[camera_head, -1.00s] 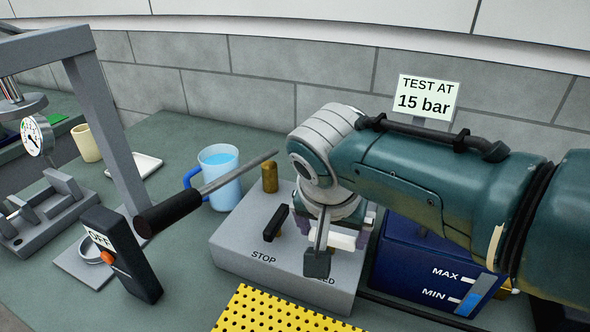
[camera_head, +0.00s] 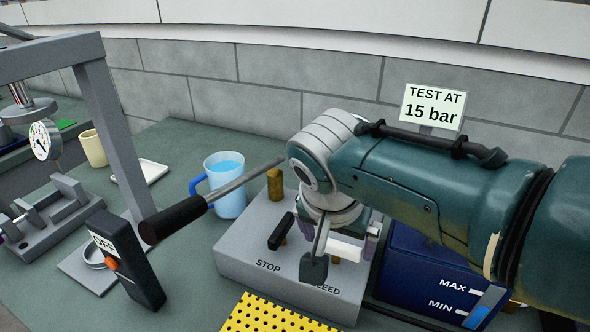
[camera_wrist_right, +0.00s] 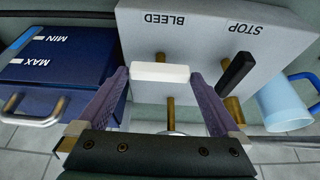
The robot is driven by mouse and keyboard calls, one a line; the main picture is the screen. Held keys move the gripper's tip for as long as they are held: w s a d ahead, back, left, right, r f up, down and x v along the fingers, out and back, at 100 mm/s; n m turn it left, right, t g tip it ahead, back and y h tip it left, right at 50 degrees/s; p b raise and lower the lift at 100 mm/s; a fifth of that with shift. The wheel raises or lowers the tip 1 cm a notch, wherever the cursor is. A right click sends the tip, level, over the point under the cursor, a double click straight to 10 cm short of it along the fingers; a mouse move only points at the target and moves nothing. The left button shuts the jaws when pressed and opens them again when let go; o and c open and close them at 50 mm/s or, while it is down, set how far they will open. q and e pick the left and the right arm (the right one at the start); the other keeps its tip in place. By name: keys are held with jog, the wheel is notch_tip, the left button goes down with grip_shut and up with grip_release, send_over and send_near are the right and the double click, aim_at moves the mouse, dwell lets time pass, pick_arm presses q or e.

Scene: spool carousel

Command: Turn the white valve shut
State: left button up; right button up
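The white valve handle (camera_head: 346,250) sits on a brass stem on top of the grey block (camera_head: 238,257), behind the partly hidden BLEED label. In the right wrist view, the white handle (camera_wrist_right: 160,72) lies crosswise, roughly parallel to the block's labelled edge. My right gripper (camera_wrist_right: 160,75) has its two purple fingers at either end of the handle, with a thin gap visible at each side. In the head view, my right gripper (camera_head: 342,240) is over the handle and hides part of it. My left gripper is not in view.
A black STOP handle (camera_head: 281,231) stands close beside the white one. The blue tank (camera_head: 408,275) is to the right. A blue mug (camera_head: 228,180) and a long lever with a black grip (camera_head: 175,220) are to the left. A yellow perforated mat (camera_head: 262,316) lies in front.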

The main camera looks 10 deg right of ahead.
jog(key=p+v, duration=0.4)
jog(key=v, duration=0.6)
jog(key=shift+s+f, duration=0.1)
jog(key=s+d+f+n+y, duration=0.2)
jog(key=s+f+n, duration=0.1)
jog(key=s, duration=0.7)
jog(key=s+d+r+n, duration=0.2)
jog(key=s+d+n, duration=0.1)
jog(key=s, duration=0.4)
jog(key=s+d+r+n, duration=0.3)
jog(key=s, duration=0.3)
notch_tip(320, 180, up, 28)
jog(key=p, duration=2.8)
jog(key=shift+w+y+p, duration=0.2)
jog(key=shift+y+p, duration=0.15)
jog(key=shift+y, duration=0.05)
jog(key=shift+a, duration=0.15)
